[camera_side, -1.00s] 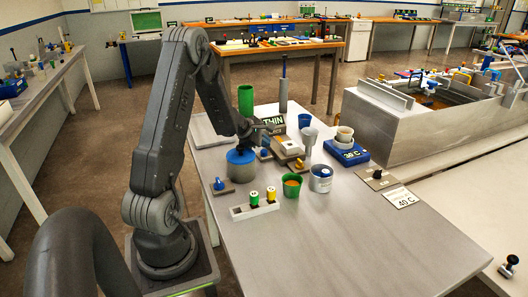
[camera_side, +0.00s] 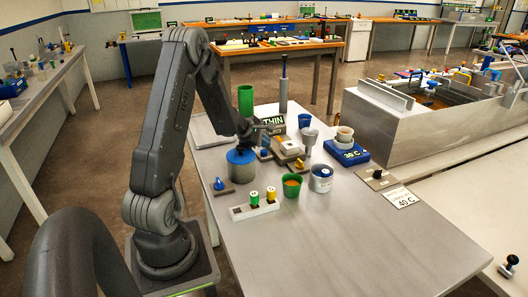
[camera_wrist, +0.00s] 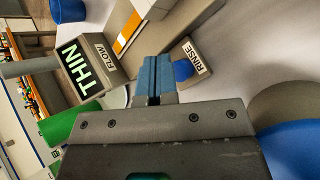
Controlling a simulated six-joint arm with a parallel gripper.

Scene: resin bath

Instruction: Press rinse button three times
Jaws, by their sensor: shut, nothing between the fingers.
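The rinse button is a blue round cap (camera_wrist: 183,70) on a small grey base with a RINSE label (camera_wrist: 195,58) in the wrist view. My gripper (camera_wrist: 153,62) is shut and empty, its blue-grey fingertips just left of the cap. The cap's left edge lies close to the fingers, and I cannot tell whether they touch. In the side view my gripper (camera_side: 268,126) hangs over the cluster of small devices on the metal table. The rinse button is too small there to make out surely.
The THIN display (camera_wrist: 80,65) with its FLOW label stands left of my fingers. A blue-lidded pot (camera_side: 241,165) sits below my wrist. A green cup (camera_side: 291,186), a blue scale (camera_side: 347,152) and a funnel stand nearby. The table's front is clear.

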